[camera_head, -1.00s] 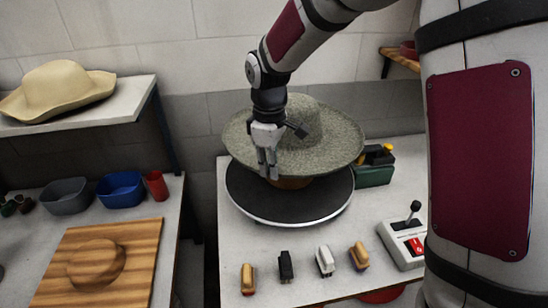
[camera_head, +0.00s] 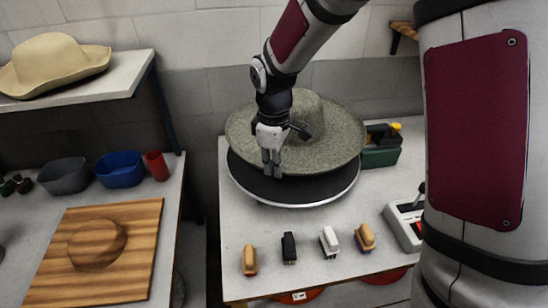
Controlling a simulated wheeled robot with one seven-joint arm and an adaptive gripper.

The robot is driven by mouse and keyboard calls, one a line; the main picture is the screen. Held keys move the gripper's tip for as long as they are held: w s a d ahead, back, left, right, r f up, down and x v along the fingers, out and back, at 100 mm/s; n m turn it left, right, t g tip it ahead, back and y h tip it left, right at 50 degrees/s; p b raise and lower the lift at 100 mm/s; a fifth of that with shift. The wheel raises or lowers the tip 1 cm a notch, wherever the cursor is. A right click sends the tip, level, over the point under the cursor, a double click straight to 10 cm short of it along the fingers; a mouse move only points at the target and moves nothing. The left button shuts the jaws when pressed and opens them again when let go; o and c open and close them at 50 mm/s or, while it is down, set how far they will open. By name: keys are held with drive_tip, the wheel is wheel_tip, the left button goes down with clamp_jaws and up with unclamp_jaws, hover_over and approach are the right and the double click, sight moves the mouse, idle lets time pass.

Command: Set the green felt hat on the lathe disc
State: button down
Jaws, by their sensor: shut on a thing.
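My gripper (camera_head: 272,170) is shut on the front left part of the hat's brim, fingers pointing down. The lathe disc (camera_head: 255,184) is a round dark plate with a pale rim on the white table. The hat covers the back and middle of the disc. The brim hangs low over the disc; whether its underside touches the disc cannot be told.
Several small brushes, one of them black (camera_head: 289,248), lie along the table's front. A control box with a lever (camera_head: 405,222) is at right, partly behind my arm. A green toolbox (camera_head: 381,148) stands behind. A tan hat (camera_head: 55,66) lies on the left shelf; a wooden board (camera_head: 140,235) is below.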

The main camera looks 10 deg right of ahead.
drive_tip(key=shift+f+b, duration=1.15)
drive_tip(key=shift+f, duration=3.2)
drive_tip(key=c, duration=1.6)
unclamp_jaws()
drive_tip(key=shift+c, duration=0.2)
